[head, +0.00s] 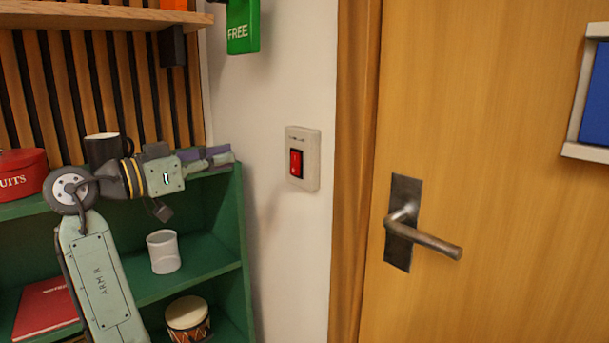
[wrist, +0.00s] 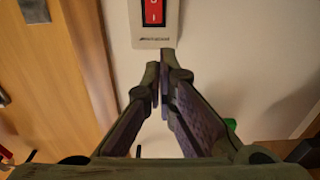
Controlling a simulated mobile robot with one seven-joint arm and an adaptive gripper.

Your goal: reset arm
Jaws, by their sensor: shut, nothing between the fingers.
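My gripper (head: 230,156) is at the end of my arm in the head view, pointing right toward the white wall, in front of the green shelf. It is left of the red rocker switch (head: 296,163) on its pale plate and apart from it in this view. In the wrist view my gripper (wrist: 164,68) has its fingertips together with nothing between them. The red switch (wrist: 154,10) shows at the top of that view, just beyond the fingertips. Whether the fingertips touch the plate or wall is unclear.
A green shelf (head: 245,265) holds a white mug (head: 163,251), a dark mug (head: 101,150), a red tin (head: 20,172), a red book (head: 45,308) and a small drum (head: 187,318). A green sign (head: 242,28) hangs above. A wooden door (head: 500,250) with a metal handle (head: 425,235) stands at right.

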